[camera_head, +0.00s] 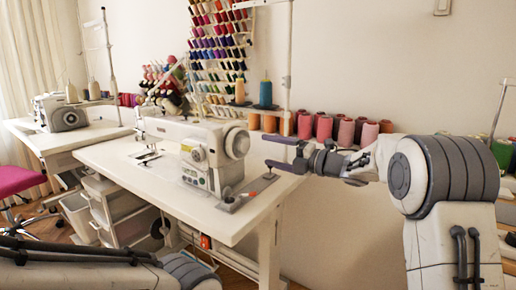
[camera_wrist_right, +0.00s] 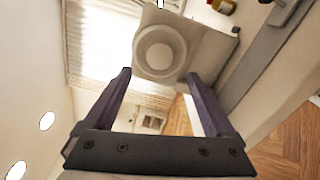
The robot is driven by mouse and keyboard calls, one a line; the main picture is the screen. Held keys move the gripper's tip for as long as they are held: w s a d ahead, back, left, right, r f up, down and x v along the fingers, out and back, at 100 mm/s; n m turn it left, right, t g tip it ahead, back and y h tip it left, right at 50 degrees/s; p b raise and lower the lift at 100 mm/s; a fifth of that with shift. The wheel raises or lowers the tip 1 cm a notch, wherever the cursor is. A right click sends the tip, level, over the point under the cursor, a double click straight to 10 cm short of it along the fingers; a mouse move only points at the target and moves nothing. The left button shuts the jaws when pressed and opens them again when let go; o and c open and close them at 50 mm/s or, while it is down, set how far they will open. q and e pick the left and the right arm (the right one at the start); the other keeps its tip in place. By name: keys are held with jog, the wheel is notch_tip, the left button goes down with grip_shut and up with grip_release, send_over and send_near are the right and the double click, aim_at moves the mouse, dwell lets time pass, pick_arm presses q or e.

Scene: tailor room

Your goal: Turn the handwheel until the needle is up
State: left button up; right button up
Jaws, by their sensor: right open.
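The white sewing machine (camera_head: 185,136) stands on the white table (camera_head: 110,157). Its round handwheel (camera_head: 238,143) is on the machine's right end and faces my right gripper (camera_head: 269,150). That gripper is open and empty, a short gap to the right of the wheel. In the right wrist view the pale handwheel (camera_wrist_right: 160,48) lies ahead, between and beyond the tips of the two open fingers (camera_wrist_right: 157,76), not touching them. The needle area is at the machine's left end; the needle is too small to make out. My left arm crosses the bottom left; its gripper does not show.
A grey plate (camera_head: 245,193) with a small orange-tipped item lies near the table's right edge. Thread cones (camera_head: 325,128) line the wall behind my right arm. A second sewing machine (camera_head: 62,112) stands at the far left. The air around the wheel looks clear.

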jog(key=shift+v, duration=1.55)
jog(key=a+m+t+h, duration=0.3)
jog(key=a+m+h, duration=0.15)
jog(key=m, duration=0.35)
jog(key=s+a+f+m+g+h, duration=0.2)
jog(key=s+f+m+h, duration=0.45)
jog(key=s+m, duration=0.25)
jog(key=s+d+f+m+g+h, duration=0.1)
jog(key=s+f+m+g, duration=0.45)
jog(key=s, duration=1.05)
jog(key=s+d+f+m+g+h, duration=0.15)
jog(key=s+f+g, duration=0.55)
jog(key=s, duration=1)
notch_tip(320, 180, up, 30)
jog(key=p, duration=3.1)
jog(key=shift+s+a+f+t, duration=0.2)
jog(key=shift+s+t, duration=0.25)
jog(key=shift+s, duration=0.05)
